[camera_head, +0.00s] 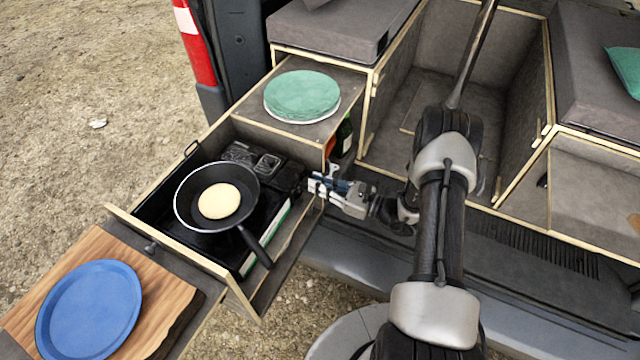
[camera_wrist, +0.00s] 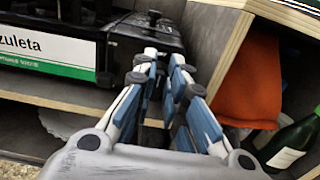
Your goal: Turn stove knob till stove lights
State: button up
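The black camping stove (camera_head: 262,212) sits in the pulled-out drawer, with a black pan (camera_head: 182,205) on it. A pale round pancake (camera_head: 219,201) lies in the pan. My gripper (camera_head: 313,184) is at the stove's right end. In the wrist view, the stove's dark end (camera_wrist: 147,38) is just ahead of the two blue-and-white fingers (camera_wrist: 163,75). They are apart with a narrow gap and hold nothing that I see. A small dark knob-like part (camera_wrist: 153,17) shows at the stove's top edge; I cannot tell if it is the stove knob. No flame is visible.
The pan's handle (camera_head: 254,246) points toward the drawer's front right. A wooden board (camera_head: 150,300) carries a blue plate (camera_head: 90,310). Green plates (camera_head: 302,96) stand on the shelf behind. A green bottle (camera_wrist: 290,148) and an orange item (camera_wrist: 250,85) are in the compartment right of my gripper.

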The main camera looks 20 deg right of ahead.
grip_shut()
jog(key=shift+n, duration=0.3)
jog(key=n+b, duration=0.1)
jog(key=n, duration=0.2)
jog(key=n+b, duration=0.2)
jog(key=n, duration=0.1)
jog(key=s+a+f+n+b, duration=0.1)
jog(key=n, duration=0.2)
jog(key=shift+n+b, duration=0.3)
jog(key=shift+n, duration=0.1)
jog(key=n, duration=0.2)
jog(key=shift+s+a+f+n+b, duration=0.1)
jog(key=shift+f+n+b, duration=0.05)
jog(key=shift+n+b, duration=0.25)
jog(key=n, duration=0.3)
jog(key=f+n, duration=0.1)
jog(key=n, duration=0.6)
jog(key=shift+f+n, duration=0.3)
jog(key=shift+n, duration=0.1)
